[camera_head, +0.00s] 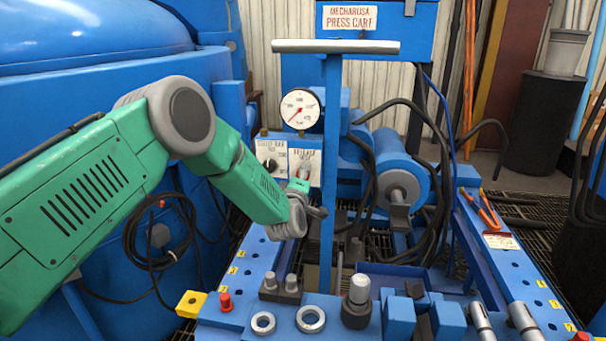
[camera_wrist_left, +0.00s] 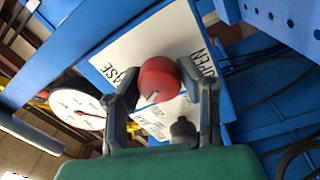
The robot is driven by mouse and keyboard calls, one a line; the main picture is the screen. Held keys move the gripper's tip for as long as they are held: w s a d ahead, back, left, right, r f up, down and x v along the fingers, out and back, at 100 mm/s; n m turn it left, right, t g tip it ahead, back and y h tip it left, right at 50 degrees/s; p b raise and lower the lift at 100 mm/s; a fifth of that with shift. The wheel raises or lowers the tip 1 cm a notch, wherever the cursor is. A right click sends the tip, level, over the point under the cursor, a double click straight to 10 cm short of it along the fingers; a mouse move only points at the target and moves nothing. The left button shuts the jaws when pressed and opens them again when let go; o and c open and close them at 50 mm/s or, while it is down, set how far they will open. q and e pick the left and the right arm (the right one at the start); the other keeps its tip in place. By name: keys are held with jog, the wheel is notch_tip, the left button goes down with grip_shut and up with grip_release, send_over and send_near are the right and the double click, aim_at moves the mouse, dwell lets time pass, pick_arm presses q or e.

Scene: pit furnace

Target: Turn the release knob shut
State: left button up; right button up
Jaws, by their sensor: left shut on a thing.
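The red release knob (camera_wrist_left: 158,78) sits on a white label plate (camera_wrist_left: 132,50) in the left wrist view. A light mark shows on its lower edge. My left gripper (camera_wrist_left: 161,88) has one finger on each side of the knob and is shut on it. "OPEN" is printed on the plate beside the right finger. In the head view the release panel (camera_head: 309,163) is behind the blue upright, and a bit of the red knob (camera_head: 303,171) shows above my left gripper (camera_head: 301,184). My right gripper is not in view.
A black knob (camera_wrist_left: 183,131) is close to my left fingers; it also shows on the neighbouring panel (camera_head: 270,163). A dial gauge (camera_head: 300,108) is above the panels. The blue upright (camera_head: 330,150) with its grey crossbar (camera_head: 336,46) stands just right of my left gripper.

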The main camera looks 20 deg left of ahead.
pick_arm(q)
jog(key=m, duration=0.2)
jog(key=m+p, duration=0.1)
jog(key=m, duration=0.2)
jog(key=shift+s+f, duration=0.15)
jog(key=shift+f, duration=0.25)
jog(key=shift+m, duration=0.4)
jog(key=o, duration=1.2)
jog(key=shift+c, duration=0.2)
jog(key=shift+r, duration=0.1)
jog(key=shift+r, duration=0.1)
jog(key=shift+s, duration=0.15)
jog(key=v, duration=1.1)
jog(key=shift+s, duration=0.25)
